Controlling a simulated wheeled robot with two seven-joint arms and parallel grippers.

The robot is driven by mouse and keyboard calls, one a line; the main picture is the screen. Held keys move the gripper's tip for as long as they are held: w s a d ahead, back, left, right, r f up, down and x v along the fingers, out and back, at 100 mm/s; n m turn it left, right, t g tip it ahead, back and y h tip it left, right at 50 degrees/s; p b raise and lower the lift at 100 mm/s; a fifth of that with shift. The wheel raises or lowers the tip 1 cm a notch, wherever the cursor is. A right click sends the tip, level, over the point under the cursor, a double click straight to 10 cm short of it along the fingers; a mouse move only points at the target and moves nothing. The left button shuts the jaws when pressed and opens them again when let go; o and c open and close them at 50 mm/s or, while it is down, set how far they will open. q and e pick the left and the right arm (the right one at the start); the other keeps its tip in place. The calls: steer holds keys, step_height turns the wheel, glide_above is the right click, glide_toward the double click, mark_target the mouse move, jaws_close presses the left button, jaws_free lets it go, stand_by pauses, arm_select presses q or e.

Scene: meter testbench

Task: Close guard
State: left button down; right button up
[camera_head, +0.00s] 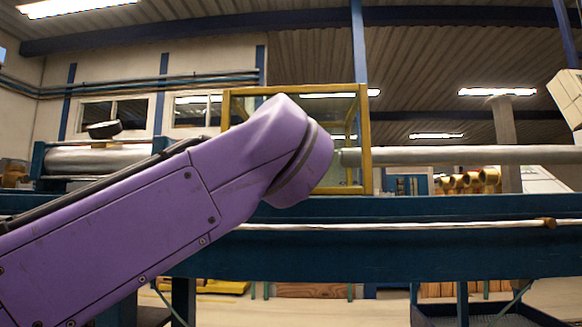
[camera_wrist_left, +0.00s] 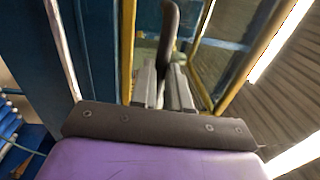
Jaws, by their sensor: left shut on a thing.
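The guard (camera_head: 365,130) is a yellow-framed box with clear panels on the blue bench, in the middle of the head view. In the left wrist view its yellow frame (camera_wrist_left: 127,50) rises on both sides of my fingers. My left gripper (camera_wrist_left: 164,74) is shut on a dark upright handle (camera_wrist_left: 169,32) in front of the clear panel. In the head view my purple left arm crosses in front of the guard and hides its lower left part, the handle and the gripper. My right gripper is in neither view.
The blue bench (camera_head: 400,208) runs across the head view. A long grey pipe (camera_head: 470,155) extends right from the guard. A thin white rod (camera_head: 400,225) lies along the bench's front. Several yellow cylinders (camera_head: 468,180) stand behind at the right.

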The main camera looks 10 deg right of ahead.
arm_select(q)
steer(key=shift+d+f, duration=0.3)
steer(key=shift+f, duration=0.4)
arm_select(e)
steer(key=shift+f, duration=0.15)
arm_select(q)
steer(key=c, duration=1.5)
jaws_free()
steer(key=o, duration=0.4)
steer(key=shift+a, duration=0.2)
steer(key=shift+r, duration=0.1)
steer(key=shift+r, duration=0.15)
